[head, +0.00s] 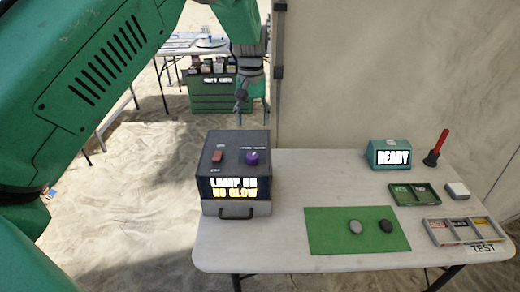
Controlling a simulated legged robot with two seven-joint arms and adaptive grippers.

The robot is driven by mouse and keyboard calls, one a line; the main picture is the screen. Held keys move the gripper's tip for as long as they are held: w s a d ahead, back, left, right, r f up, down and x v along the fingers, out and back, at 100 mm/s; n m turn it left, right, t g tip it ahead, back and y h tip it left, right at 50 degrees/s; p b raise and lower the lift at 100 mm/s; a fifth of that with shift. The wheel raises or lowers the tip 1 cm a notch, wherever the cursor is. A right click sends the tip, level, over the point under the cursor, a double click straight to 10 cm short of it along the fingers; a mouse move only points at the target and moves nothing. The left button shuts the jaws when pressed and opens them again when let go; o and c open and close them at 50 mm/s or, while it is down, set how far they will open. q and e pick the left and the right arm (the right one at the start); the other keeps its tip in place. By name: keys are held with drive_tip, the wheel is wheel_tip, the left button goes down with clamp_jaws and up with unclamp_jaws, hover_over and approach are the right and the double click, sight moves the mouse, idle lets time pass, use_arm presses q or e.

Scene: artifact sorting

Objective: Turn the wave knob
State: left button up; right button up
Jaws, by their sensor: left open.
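A grey box (209,185) with a dark top stands on the left end of the white table. Its front display reads "LAMP ON" and "NO GLOW". A purple knob (252,157) sits on the right of its top, with a small label above it that is too small to read surely. A red switch (217,156) sits on the left of the top. My left gripper (239,112) is open and empty, pointing down above and behind the box, apart from the knob. My right gripper is not in view.
The white table (290,190) holds a green mat (330,232) with two stones, a teal "READY" box (389,152), a red-handled tool (436,148) and labelled trays (459,230). A pale wall stands behind. Another table and a green crate (207,92) are farther back on sand.

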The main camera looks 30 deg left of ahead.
sight(253, 155)
use_arm(q)
drive_tip(key=f+p, duration=0.1)
drive_tip(key=f, duration=1)
drive_tip(key=shift+s+f, duration=0.2)
drive_tip(key=shift+f, duration=0.9)
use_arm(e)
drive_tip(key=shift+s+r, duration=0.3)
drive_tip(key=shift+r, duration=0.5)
use_arm(q)
drive_tip(key=c, duration=1.1)
